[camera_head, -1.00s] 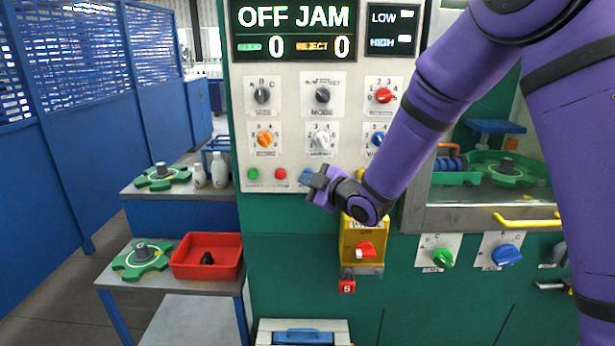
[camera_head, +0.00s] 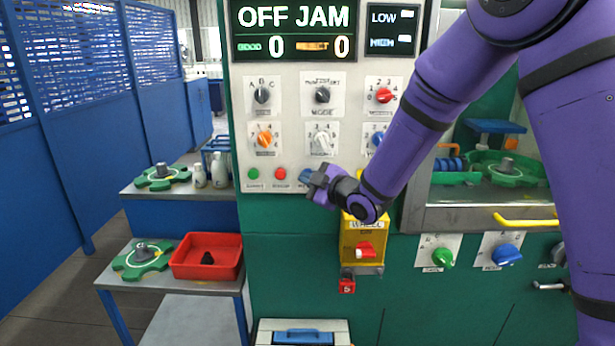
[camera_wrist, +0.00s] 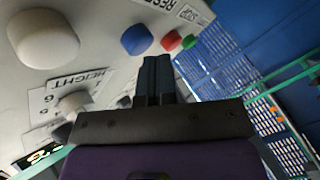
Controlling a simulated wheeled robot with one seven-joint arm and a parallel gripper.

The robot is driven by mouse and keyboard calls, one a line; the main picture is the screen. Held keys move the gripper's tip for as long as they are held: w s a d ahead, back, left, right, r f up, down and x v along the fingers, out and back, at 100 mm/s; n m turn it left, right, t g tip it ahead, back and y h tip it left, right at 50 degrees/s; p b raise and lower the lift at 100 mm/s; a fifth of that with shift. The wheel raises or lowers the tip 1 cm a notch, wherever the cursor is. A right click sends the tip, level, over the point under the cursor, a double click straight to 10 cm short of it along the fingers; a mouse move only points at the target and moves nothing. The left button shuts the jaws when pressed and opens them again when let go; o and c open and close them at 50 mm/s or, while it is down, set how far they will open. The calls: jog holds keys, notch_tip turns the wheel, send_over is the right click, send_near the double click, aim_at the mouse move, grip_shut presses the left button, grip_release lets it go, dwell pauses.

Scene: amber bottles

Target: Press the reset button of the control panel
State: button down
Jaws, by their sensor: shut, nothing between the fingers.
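The control panel (camera_head: 290,135) is a pale board with knobs and a row of small buttons along its lower edge. A blue button (camera_wrist: 136,39) shows in the wrist view close to a label (camera_wrist: 172,8) whose visible letters begin "RESE". In the head view this button (camera_head: 305,174) is partly hidden by my gripper (camera_head: 311,183). My gripper is shut and empty, its fingertips (camera_wrist: 156,60) close beside the blue button in the wrist view. I cannot tell whether they touch it. A red button (camera_head: 280,174) and a green button (camera_head: 253,174) sit to its left in the head view.
The display (camera_head: 293,30) above reads "OFF JAM" with two zeros. A yellow box (camera_head: 351,234) with a red switch sits below my wrist. Shelves with a red tray (camera_head: 207,257) and green parts stand at the left. A large white knob (camera_wrist: 43,38) is near in the wrist view.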

jog(key=shift+w, duration=0.5)
dwell(0.7)
jog(key=shift+s, duration=0.9)
jog(key=shift+s, duration=0.1)
jog(key=s, duration=0.4)
jog(key=shift+s+a, duration=0.1)
jog(key=shift+s, duration=0.3)
dwell(0.5)
